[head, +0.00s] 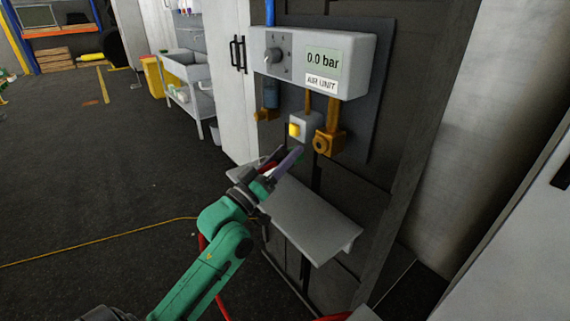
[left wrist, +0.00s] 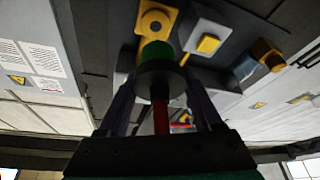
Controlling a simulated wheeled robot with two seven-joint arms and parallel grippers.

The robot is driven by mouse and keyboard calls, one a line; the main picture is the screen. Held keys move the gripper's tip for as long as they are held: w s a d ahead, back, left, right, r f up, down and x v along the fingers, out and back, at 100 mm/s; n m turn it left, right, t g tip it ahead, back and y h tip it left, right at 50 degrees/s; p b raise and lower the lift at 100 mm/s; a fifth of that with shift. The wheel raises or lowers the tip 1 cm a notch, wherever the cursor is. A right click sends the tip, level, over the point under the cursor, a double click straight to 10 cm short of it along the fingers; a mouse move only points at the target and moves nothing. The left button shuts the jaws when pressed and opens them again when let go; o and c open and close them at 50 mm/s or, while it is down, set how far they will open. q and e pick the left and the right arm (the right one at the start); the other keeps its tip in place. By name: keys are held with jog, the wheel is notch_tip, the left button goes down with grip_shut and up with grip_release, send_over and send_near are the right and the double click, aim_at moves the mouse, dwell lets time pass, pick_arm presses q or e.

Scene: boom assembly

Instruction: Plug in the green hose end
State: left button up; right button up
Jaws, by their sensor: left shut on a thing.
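My left gripper (head: 290,160) is shut on the green hose end, just below and left of the right brass outlet (head: 325,143) on the air unit (head: 315,60). In the left wrist view, the green hose end (left wrist: 159,62) stands between the two fingers, with a green band, a dark collar and a red hose (left wrist: 160,118) behind it. It points toward the brass outlet (left wrist: 155,20); I cannot tell whether they touch. In the head view the hose end is mostly hidden by the gripper. My right gripper is not in view.
A grey box with a yellow button (head: 295,129) sits left of the outlet, and another brass fitting (head: 266,115) further left. A grey shelf (head: 300,210) juts out below. The display (head: 322,62) reads 0.0 bar. Open floor lies left.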

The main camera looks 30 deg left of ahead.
aim_at(319, 133)
pick_arm(q)
jog(key=shift+s+r, duration=0.1)
jog(key=shift+r, duration=0.05)
jog(key=shift+w+d, duration=0.3)
jog(key=shift+w, duration=0.65)
jog(key=shift+w+d+p, duration=0.1)
jog(key=shift+w+d, duration=0.15)
jog(key=shift+w, duration=0.35)
jog(key=shift+w+d+p, duration=0.1)
jog(key=shift+w+d, duration=0.15)
jog(key=shift+w, duration=0.4)
jog(key=shift+w+d+p, duration=0.1)
jog(key=shift+w+d, duration=0.15)
jog(key=shift+w, duration=0.35)
jog(key=shift+p, duration=0.35)
jog(key=shift+w+d, duration=0.15)
jog(key=shift+w, duration=0.3)
jog(key=o, duration=1.3)
jog(key=shift+f, duration=0.2)
